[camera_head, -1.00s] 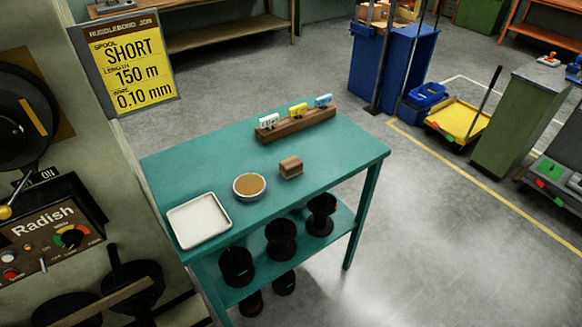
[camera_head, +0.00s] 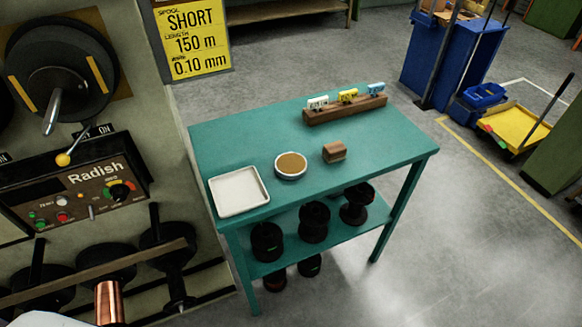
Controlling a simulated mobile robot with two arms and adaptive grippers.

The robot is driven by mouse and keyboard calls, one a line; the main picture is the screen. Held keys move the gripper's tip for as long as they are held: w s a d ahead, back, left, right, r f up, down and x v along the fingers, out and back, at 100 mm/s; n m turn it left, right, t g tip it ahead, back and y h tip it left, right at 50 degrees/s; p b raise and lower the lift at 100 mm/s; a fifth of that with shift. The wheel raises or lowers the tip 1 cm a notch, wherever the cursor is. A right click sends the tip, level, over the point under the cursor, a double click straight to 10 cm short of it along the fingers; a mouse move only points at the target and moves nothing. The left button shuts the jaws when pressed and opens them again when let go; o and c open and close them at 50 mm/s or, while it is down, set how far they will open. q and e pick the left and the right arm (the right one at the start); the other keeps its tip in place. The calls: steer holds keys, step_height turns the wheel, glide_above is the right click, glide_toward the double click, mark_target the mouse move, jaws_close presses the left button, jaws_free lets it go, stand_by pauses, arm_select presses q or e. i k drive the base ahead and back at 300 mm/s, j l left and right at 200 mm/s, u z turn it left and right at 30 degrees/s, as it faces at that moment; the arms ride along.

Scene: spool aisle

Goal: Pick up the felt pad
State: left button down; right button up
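A small brown block (camera_head: 334,151) lies on the teal table (camera_head: 230,143), right of a round white-rimmed dish (camera_head: 290,165) with a flat tan fill. The block has a lighter end face and a darker top. I cannot tell for sure which of these is the felt pad; the block is the likeliest. Nothing touches the block. Neither of my grippers shows in the head view. A pale rounded shape at the bottom left edge may be part of my arm.
A white tray (camera_head: 238,190) sits at the table's left front corner. A wooden rack (camera_head: 345,109) with three coloured tags stands at the back. Black spools (camera_head: 313,221) sit on the lower shelf. The Radish machine panel (camera_head: 75,188) is at left.

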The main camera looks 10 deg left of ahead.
mark_target(333, 152)
steer(key=i+l, duration=0.15)
steer(key=l, duration=0.15)
steer(key=i+l, duration=0.15)
steer(key=l, duration=0.15)
steer(key=i+l, duration=0.15)
steer(key=l, duration=0.15)
steer(key=i+l+u, duration=0.1)
steer(key=u, duration=0.3)
steer(key=l+u, duration=0.9)
steer(key=u, duration=0.2)
steer(key=i+l, duration=0.05)
